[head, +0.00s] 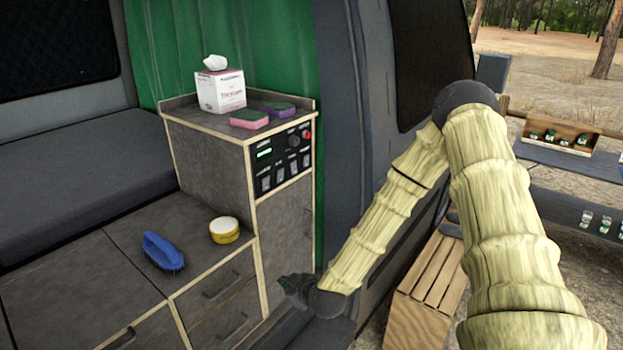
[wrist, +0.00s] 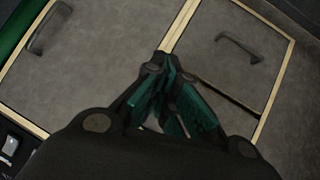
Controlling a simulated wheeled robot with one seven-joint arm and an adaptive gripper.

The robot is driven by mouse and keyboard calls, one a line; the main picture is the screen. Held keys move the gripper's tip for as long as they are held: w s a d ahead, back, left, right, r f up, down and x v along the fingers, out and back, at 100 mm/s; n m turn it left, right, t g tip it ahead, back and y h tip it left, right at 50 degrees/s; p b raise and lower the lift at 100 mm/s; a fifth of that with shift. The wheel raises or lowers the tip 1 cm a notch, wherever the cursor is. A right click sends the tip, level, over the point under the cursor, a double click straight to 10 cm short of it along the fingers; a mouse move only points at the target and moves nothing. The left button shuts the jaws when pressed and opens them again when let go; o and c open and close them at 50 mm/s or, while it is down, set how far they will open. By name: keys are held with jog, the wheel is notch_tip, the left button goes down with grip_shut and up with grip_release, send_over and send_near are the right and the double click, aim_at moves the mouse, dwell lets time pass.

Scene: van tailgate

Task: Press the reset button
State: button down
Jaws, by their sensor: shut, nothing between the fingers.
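A black control panel (head: 277,160) is set in the front of the tall cabinet in the head view. It has a green lit display, dark knobs, several rocker switches and a red round button (head: 306,134) at its upper right; I cannot read the labels. My gripper (head: 292,289) is low in front of the cabinets, well below the panel. In the wrist view my gripper (wrist: 165,75) is shut and empty, in front of grey drawer fronts. A corner of the panel (wrist: 12,145) with a pale switch shows at the lower left there.
A tissue box (head: 220,92) and two sponges (head: 249,119) are on the tall cabinet top. The dark van door pillar (head: 352,110) stands right of the panel. A slatted wooden crate (head: 425,285) is outside.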

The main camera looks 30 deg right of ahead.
aim_at(307, 135)
jog(key=w+d+r+t+h+p, duration=0.1)
jog(key=w+d+r+t+h, duration=0.1)
jog(key=d+r, duration=0.6)
jog(key=w+d+r+t+h+p, duration=0.2)
jog(key=d+r, duration=0.7)
jog(key=r, duration=0.5)
jog(key=w+d+r+t+h+p, duration=0.1)
jog(key=w+d+r+h, duration=0.3)
jog(key=r, duration=0.7)
jog(key=shift+w+d+t, duration=0.25)
jog(key=shift+w+d, duration=0.1)
jog(key=shift+d, duration=0.35)
jog(key=shift+w+d+t, duration=0.2)
jog(key=shift+w+d, duration=0.2)
jog(key=shift+d, duration=0.35)
jog(key=shift+w+d+t, duration=0.25)
jog(key=shift+w+d, duration=0.1)
jog(key=shift+d, duration=0.35)
jog(key=w+a+b, duration=0.3)
jog(key=w+b, duration=0.1)
jog(key=w, duration=0.4)
jog(key=shift+a, duration=0.2)
jog(key=shift+w+a, duration=0.1)
jog(key=shift+w, duration=0.1)
